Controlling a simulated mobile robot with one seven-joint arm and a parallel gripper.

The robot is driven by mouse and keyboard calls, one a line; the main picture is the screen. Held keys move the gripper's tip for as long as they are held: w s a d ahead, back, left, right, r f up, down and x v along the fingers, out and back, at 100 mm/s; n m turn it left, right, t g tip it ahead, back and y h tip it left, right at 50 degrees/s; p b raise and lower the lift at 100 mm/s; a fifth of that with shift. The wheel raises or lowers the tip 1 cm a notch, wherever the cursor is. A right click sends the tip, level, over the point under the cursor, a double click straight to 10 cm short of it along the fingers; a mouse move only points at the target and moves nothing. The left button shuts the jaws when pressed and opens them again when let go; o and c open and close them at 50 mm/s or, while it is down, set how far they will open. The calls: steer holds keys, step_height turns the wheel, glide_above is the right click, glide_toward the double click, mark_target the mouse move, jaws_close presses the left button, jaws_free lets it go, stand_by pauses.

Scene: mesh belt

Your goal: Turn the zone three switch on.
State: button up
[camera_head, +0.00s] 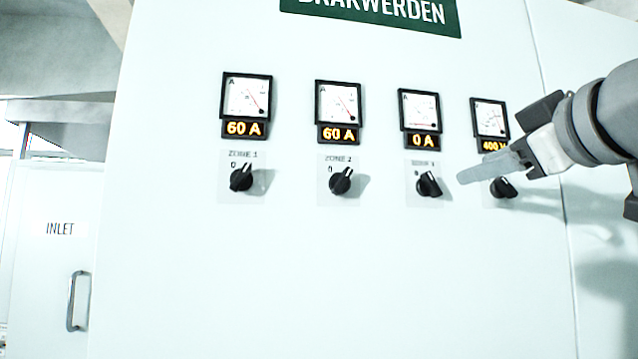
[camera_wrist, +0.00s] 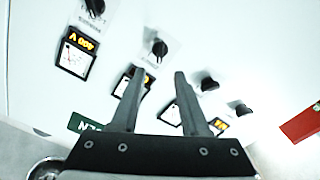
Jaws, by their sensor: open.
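The zone three switch (camera_head: 429,185) is a black rotary knob on a pale plate, its pointer tilted up-left toward the 0 mark. Its meter (camera_head: 420,112) above reads 0 A. My gripper (camera_head: 463,177) is just right of this knob in the head view, apart from it. In the wrist view the open, empty fingers (camera_wrist: 158,73) point at the panel, and the zone three switch (camera_wrist: 158,48) shows just past and between the fingertips.
The zone one knob (camera_head: 241,179) and zone two knob (camera_head: 341,181) point up-right, with meters reading 60 A. A fourth knob (camera_head: 503,188) sits under the 400 V meter (camera_head: 490,120), close below my gripper. The panel (camera_head: 330,280) below the knobs is clear.

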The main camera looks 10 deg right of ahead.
mark_target(435, 184)
steer(key=w+p, duration=0.2)
steer(key=w, duration=0.9)
steer(key=shift+a, duration=0.2)
jaws_close()
